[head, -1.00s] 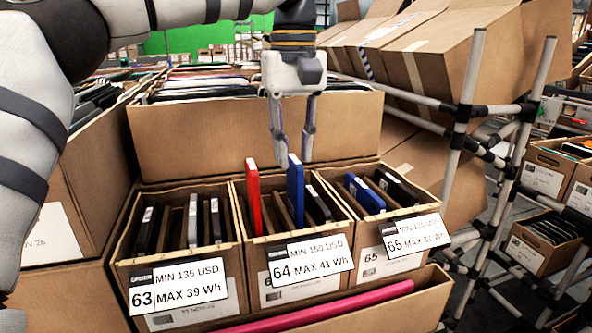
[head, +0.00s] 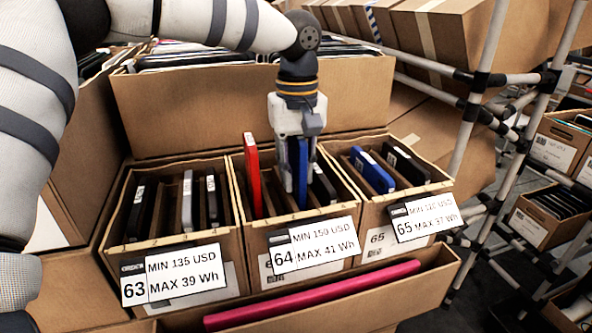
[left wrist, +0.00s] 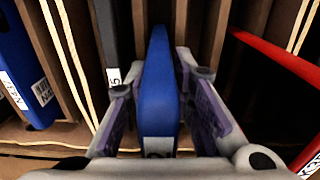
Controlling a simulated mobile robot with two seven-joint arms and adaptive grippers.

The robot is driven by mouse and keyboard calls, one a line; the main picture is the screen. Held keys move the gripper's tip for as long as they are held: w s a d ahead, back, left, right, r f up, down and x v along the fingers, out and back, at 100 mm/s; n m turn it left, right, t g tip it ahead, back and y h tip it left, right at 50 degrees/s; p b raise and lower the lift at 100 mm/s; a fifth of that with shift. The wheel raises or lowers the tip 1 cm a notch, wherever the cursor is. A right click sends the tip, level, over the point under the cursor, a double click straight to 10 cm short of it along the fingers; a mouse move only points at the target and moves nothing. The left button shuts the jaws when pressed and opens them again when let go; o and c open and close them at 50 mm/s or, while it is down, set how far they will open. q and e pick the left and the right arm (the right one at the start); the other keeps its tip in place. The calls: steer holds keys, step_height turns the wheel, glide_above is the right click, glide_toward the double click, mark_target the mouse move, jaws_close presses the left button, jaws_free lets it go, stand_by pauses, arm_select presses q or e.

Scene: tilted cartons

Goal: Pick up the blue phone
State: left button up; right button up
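The blue phone (head: 303,160) stands on edge in the carton labelled 64 (head: 262,245), between a red phone (head: 254,172) and a black one (head: 322,186). My left gripper (head: 298,180) is above this carton, pointing down, its fingers on either side of the blue phone. In the left wrist view the blue phone (left wrist: 160,95) lies between the two open fingers (left wrist: 160,62). Narrow gaps seem to show beside it, so I see no firm grip. My right gripper is not in view.
Carton 63 (head: 228,236) with dark and grey phones is on the left. Carton 65 (head: 366,243) on the right holds another blue phone (head: 373,172). A long pink item (head: 310,296) lies in front. A pipe rack (head: 480,110) stands at the right.

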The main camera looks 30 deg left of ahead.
arm_select(q)
jaws_close()
step_height(320, 180, up, 10)
steer(key=shift+f, duration=0.1)
stand_by(0.4)
steer(key=shift+r, duration=0.85)
steer(key=shift+r, duration=1.45)
